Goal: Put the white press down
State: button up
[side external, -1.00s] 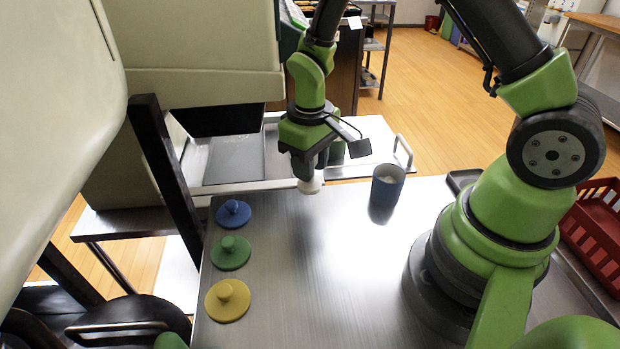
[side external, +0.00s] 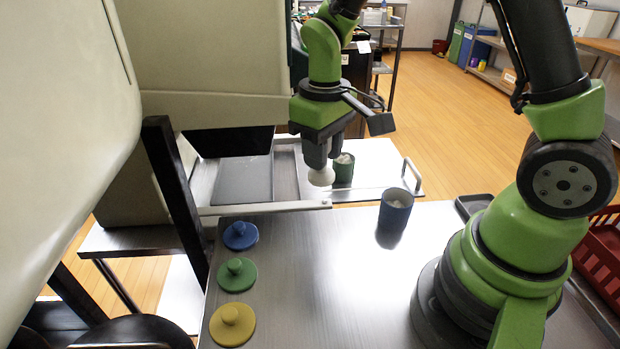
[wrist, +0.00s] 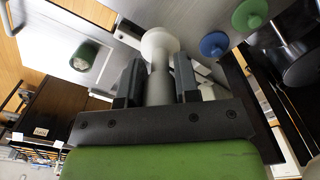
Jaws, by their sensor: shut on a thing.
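My gripper (side external: 319,163) is shut on the white press (side external: 321,177) and holds it upright, its wider end hanging below the fingers. It is in the air near the table's far edge, in front of the green cup. In the wrist view the white press (wrist: 159,60) stands between the two dark fingers of my gripper (wrist: 159,75). What lies directly under the press is hard to tell.
Blue (side external: 240,235), green (side external: 237,274) and yellow (side external: 232,324) knobbed lids lie along the left of the steel table (side external: 320,290). A blue cup (side external: 396,206) stands to the right, a green cup (side external: 344,168) behind. The table's middle is clear.

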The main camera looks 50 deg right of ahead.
jog(key=shift+s+r, duration=0.3)
jog(key=shift+r, duration=0.6)
jog(key=shift+w+f, duration=0.2)
jog(key=shift+f, duration=2.1)
jog(key=shift+w+f, duration=0.25)
jog(key=shift+f, duration=2.1)
jog(key=shift+w+f, duration=0.2)
jog(key=shift+f, duration=2.1)
jog(key=shift+f, duration=0.15)
jog(key=o, duration=0.8)
jog(key=shift+o, duration=0.2)
